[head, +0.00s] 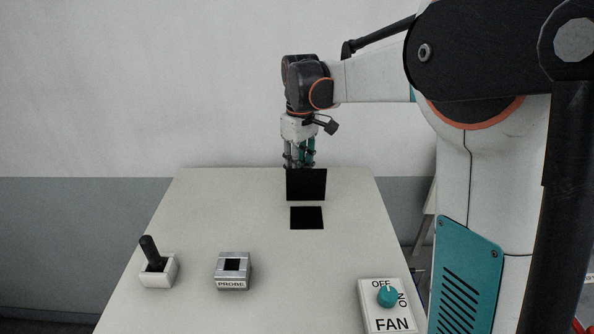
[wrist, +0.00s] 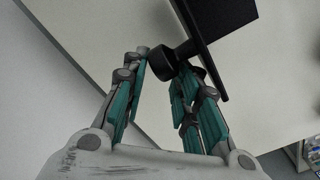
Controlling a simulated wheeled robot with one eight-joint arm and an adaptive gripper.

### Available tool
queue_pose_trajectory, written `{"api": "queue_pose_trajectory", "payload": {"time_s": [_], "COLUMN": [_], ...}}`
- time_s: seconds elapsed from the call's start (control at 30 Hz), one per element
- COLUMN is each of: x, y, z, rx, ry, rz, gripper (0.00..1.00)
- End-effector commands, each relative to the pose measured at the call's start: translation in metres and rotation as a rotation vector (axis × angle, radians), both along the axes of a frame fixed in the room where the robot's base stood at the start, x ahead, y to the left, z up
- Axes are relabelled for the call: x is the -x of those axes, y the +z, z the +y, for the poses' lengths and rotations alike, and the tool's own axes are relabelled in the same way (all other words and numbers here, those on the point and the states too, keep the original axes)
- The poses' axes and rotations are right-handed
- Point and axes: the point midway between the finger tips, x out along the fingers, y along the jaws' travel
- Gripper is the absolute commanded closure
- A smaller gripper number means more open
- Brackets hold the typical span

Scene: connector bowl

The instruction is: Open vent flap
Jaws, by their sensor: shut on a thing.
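The black vent flap (head: 306,185) stands raised, roughly upright, just behind a dark square opening (head: 307,218) in the table top. In the wrist view the flap (wrist: 222,18) shows tilted at the upper right, with a round black knob (wrist: 161,66) on its near face. My gripper (head: 300,164) is behind the flap in the head view, its fingertips hidden by the panel. In the wrist view my gripper (wrist: 168,62) has its fingers closed on either side of the knob.
A white base with a black lever (head: 150,252) stands at the left. A FAN panel (head: 390,320) with a teal knob (head: 387,296) is at the front right. A wall stands behind the table.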

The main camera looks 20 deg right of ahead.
Motion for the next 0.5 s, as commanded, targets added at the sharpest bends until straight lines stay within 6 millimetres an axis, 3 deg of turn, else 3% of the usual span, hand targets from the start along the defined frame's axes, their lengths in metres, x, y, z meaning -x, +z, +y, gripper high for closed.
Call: {"api": "queue_pose_trajectory", "payload": {"time_s": [0.5], "x": [0.0011], "y": [0.0034], "z": [-0.0089], "rx": [0.011], "ry": [-0.008], "rz": [0.010], "gripper": [1.00]}}
